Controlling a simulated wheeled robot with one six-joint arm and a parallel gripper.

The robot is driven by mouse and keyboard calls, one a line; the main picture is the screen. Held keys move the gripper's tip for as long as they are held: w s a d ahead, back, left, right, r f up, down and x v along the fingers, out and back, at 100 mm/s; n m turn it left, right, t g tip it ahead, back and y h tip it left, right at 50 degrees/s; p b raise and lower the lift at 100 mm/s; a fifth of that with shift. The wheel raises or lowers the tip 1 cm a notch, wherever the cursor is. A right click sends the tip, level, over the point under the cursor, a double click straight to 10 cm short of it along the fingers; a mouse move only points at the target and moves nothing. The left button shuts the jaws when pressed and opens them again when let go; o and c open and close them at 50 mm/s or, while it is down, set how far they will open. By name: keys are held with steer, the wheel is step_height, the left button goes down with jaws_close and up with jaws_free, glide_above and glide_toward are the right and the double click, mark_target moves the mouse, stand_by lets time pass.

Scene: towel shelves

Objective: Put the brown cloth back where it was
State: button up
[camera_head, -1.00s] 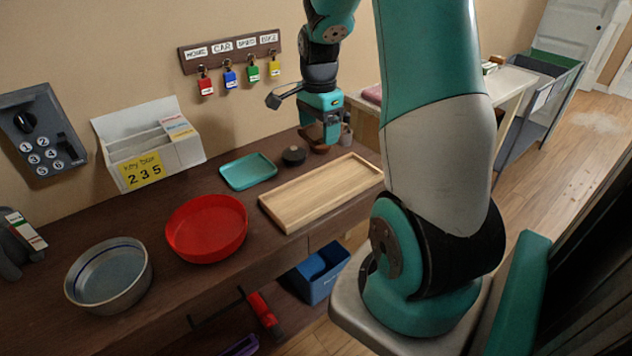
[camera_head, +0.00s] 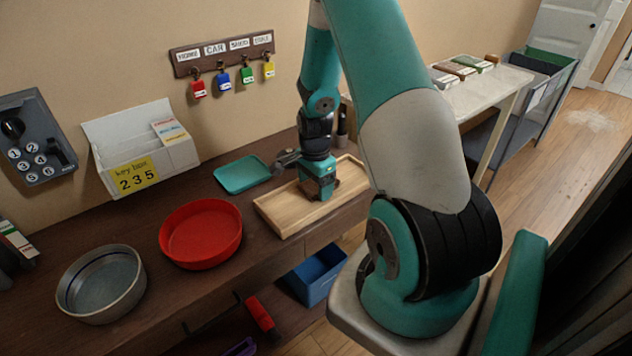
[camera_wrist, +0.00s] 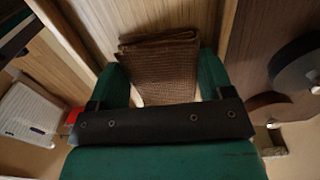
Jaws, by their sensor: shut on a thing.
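The brown cloth (camera_wrist: 160,62) is folded and has a coarse weave. In the wrist view it lies between the two green fingers of my gripper (camera_wrist: 162,78), which is shut on it. The tray's floor and edges also show behind the cloth in the wrist view (camera_wrist: 183,14). I cannot tell whether the cloth touches the tray.
A teal tray (camera_head: 243,174), a red bowl (camera_head: 201,233) and a grey metal bowl (camera_head: 101,284) stand left of the wooden tray. A white table (camera_head: 487,95) at the right bears several folded cloths at its back. A blue bin (camera_head: 315,277) sits below the counter.

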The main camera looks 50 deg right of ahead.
steer(key=shift+f, duration=0.1)
steer(key=o, duration=0.7)
steer(key=shift+c, duration=0.2)
step_height(320, 180, up, 12)
steer(key=p, duration=1)
steer(key=w+a+r+n+t+y, duration=0.1)
steer(key=a+r+n, duration=0.4)
steer(key=a+r, duration=0.3)
steer(key=w+a+r+n+y, duration=0.1)
steer(key=a+r+n, duration=0.4)
steer(key=a, duration=0.5)
steer(key=s+a+r+n+y, duration=0.1)
steer(key=s+a+r+n, duration=0.4)
steer(key=s+a+n, duration=0.3)
steer(key=s+a+r+n+g+y, duration=0.1)
steer(key=s+a+r+n, duration=0.5)
steer(key=s+a+n, duration=0.3)
steer(key=shift+s+a+n, duration=0.3)
steer(key=shift+a+n, duration=0.1)
steer(key=shift+a, duration=0.7)
